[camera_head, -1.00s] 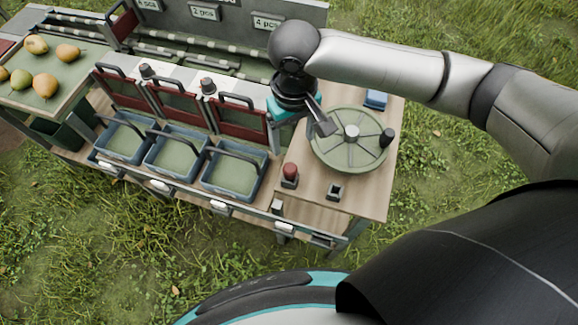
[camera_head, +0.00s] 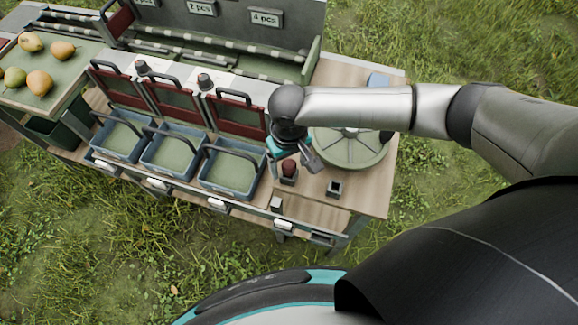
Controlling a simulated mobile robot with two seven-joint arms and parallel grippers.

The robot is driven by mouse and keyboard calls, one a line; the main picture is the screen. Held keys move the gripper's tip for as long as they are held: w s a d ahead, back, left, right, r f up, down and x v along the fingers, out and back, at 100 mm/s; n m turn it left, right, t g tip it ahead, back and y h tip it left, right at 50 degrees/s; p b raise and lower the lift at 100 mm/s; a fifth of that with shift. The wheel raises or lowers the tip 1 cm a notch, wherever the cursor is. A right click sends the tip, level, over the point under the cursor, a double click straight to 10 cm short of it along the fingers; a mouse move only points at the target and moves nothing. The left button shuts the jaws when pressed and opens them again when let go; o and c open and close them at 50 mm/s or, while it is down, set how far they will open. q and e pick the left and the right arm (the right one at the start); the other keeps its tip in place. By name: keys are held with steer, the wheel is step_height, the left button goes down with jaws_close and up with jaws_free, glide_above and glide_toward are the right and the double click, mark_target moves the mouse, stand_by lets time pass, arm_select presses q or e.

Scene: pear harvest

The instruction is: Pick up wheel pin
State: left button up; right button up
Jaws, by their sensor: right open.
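The wheel pin, with a dark red rounded top (camera_head: 289,168), stands upright in a small dark holder on the wooden table top. My right gripper (camera_head: 291,171) is open, pointing down over the pin. One finger shows to the left of the pin and one to the right. I cannot tell whether either touches it. The round green wheel (camera_head: 352,158) lies just right of the gripper, partly hidden by my right arm. My left gripper is not in view.
A small dark square socket (camera_head: 334,188) sits right of the pin. Blue crates (camera_head: 230,178) stand to the left below red-framed hatches (camera_head: 239,118). Pears (camera_head: 39,83) lie on a green tray at the far left. The table's front right corner is bare.

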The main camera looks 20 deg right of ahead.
steer(key=shift+c, duration=0.2)
jaws_close()
stand_by(0.4)
